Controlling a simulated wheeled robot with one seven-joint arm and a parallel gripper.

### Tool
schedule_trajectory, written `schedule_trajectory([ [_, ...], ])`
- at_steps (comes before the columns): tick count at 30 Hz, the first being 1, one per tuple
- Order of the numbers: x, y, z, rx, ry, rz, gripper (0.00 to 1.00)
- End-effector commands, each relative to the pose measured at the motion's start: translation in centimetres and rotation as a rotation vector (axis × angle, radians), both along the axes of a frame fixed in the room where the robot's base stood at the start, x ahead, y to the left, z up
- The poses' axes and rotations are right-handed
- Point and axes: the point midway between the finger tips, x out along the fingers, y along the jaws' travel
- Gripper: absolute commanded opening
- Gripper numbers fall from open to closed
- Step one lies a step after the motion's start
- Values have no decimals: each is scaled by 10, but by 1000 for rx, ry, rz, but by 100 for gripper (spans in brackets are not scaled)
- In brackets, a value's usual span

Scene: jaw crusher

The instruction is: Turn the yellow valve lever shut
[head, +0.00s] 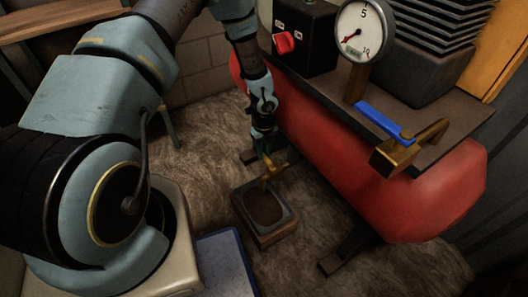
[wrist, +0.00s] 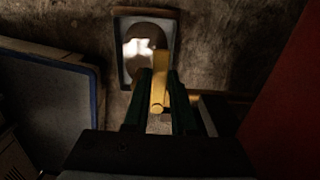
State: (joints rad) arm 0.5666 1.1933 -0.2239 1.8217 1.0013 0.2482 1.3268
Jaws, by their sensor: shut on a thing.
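The yellow valve lever (head: 268,178) shows low beside the red tank, above a small square tray. In the wrist view the yellow lever (wrist: 158,82) is a narrow bar between my two dark fingers, running along them with its far part sticking out past the tips. My gripper (head: 264,148) reaches down to it from above and is shut on the lever; it also shows in the wrist view (wrist: 161,90). The valve's body and pivot are mostly hidden by my gripper and the tank.
The tray (head: 243,214) holds dark, shiny liquid on the rough floor. The red tank (head: 330,165) stands close on the right. On its top are a gauge (head: 361,30), a red knob (head: 284,43) and a blue lever (head: 384,122) on a brass valve. A blue-edged panel (wrist: 45,100) lies left.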

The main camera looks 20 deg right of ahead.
Motion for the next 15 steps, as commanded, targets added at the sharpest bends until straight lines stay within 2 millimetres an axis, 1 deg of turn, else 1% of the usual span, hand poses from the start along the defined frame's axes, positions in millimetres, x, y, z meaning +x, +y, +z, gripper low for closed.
schedule_trajectory([
  [1,-1,-1,0,-2,1,-3,26],
  [9,0,-1,0,-1,0,-1,55],
  [15,0,-1,0,-1,0,0,55],
])
